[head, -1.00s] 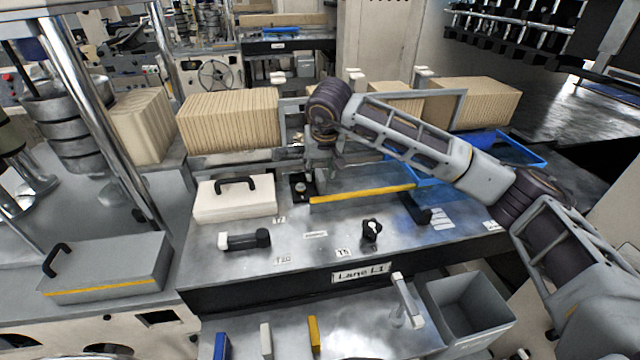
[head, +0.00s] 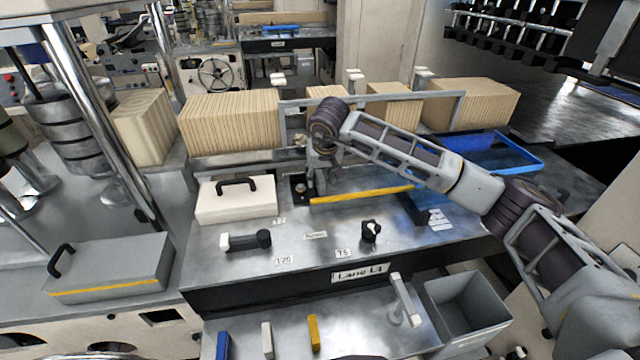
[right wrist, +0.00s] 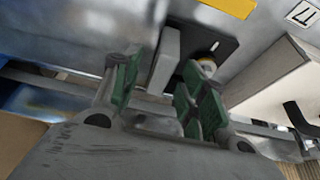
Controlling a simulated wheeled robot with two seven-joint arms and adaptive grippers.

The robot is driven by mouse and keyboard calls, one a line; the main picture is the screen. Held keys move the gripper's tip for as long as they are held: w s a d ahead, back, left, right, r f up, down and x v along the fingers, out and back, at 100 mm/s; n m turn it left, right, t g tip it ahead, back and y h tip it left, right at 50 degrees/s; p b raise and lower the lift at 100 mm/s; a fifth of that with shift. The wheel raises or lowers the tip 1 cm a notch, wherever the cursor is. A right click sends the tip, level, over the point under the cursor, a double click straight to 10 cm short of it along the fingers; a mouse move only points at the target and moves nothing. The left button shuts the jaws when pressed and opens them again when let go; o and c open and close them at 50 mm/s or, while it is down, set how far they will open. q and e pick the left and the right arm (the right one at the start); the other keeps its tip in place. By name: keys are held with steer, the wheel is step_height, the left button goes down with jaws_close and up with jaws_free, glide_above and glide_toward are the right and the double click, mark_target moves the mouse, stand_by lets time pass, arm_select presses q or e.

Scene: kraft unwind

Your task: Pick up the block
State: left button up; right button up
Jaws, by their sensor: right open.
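A plain grey block (right wrist: 165,58) stands beside a round pale-topped knob on a dark plate in the right wrist view. My right gripper (right wrist: 157,88) is open, with green pads on its fingers. The block shows beyond and between the fingertips, with no clear contact. In the head view my right gripper (head: 319,178) points down at the back of the steel table, just right of the knob on the dark plate (head: 299,188). The arm and fingers make the block hard to tell apart there. My left gripper is out of view.
A white case (head: 235,203) with a black handle stands left of the gripper. A yellow bar (head: 360,194) lies to its right. A metal frame and tan stacks (head: 230,122) stand behind. Blue, white and yellow pieces (head: 314,333) stand on the lower front shelf beside a grey bin (head: 465,315).

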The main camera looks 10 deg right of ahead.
steer(key=shift+x, duration=0.95)
steer(key=shift+c, duration=0.4)
jaws_close()
